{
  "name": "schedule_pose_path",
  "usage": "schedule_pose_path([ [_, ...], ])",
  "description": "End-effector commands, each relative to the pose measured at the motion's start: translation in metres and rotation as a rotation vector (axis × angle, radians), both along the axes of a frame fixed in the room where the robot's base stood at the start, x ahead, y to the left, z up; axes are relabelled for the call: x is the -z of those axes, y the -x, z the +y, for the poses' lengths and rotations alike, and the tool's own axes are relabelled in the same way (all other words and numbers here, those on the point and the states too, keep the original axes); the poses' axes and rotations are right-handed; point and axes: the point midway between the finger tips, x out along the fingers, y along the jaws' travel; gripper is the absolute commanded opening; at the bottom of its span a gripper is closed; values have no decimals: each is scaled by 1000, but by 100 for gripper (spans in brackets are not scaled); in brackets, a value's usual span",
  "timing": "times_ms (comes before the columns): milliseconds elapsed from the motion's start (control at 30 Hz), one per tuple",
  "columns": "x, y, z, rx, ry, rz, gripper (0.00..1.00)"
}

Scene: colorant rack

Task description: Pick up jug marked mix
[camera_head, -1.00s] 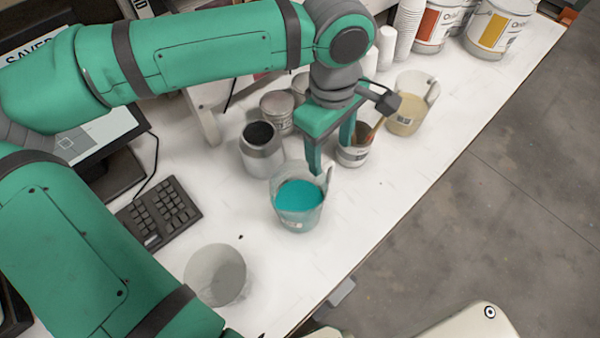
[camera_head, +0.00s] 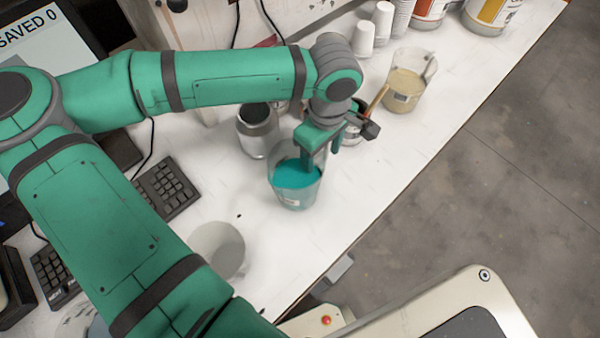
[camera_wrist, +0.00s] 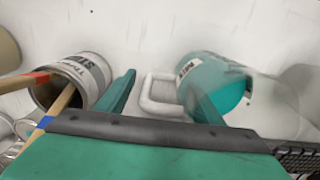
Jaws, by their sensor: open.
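A clear jug with teal liquid (camera_head: 296,190) stands upright on the white table. It also shows in the wrist view (camera_wrist: 222,82), with a small white label I cannot read for certain. Its pale loop handle (camera_wrist: 160,95) lies between my gripper's fingers. My gripper (camera_head: 323,152) is open and low at the jug's handle side. In the wrist view my gripper (camera_wrist: 162,88) has one finger on each side of the handle, the right one overlapping the jug's wall. I cannot tell whether it touches. A jug with beige liquid (camera_head: 405,88) stands farther back, its label unreadable.
A can holding brushes (camera_wrist: 76,80) stands close to my gripper's left finger in the wrist view. A grey canister (camera_head: 258,132) is behind the teal jug. The table's right edge is clear.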

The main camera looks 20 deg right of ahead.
Motion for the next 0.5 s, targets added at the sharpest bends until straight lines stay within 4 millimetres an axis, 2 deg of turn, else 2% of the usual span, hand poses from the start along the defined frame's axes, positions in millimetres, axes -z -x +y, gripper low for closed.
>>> schedule_pose_path([
  [100,8,0,0,0,-1,0,61],
  [333,8,-1,2,-4,0,0,61],
  [367,8,-1,2,-5,0,0,56],
  [500,8,-2,5,-11,0,0,23],
])
